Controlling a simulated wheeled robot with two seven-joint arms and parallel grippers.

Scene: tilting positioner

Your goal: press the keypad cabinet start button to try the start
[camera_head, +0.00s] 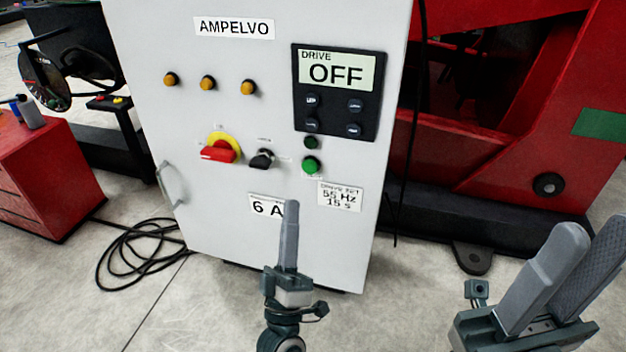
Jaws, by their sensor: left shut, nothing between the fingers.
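The white keypad cabinet (230,115) stands upright ahead of me, labelled AMPELVO. Its black keypad panel (343,93) has a display (336,73) that reads DRIVE OFF, with several small dark buttons below. Under the panel are a small dark green button (311,143) and a bright green button (311,165); their small captions are unreadable, so I cannot tell which is start. My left gripper (291,204) is shut and empty, its fingertips pointing up below the green buttons and overlapping the 6 A label. My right gripper (585,235) is open and empty at the lower right.
The cabinet also carries a red-and-yellow rotary switch (221,149), a black selector (262,160) and several amber lamps. A red machine (500,120) stands at the right. A black cable (135,255) lies coiled on the floor at left, near a red tool chest (40,180).

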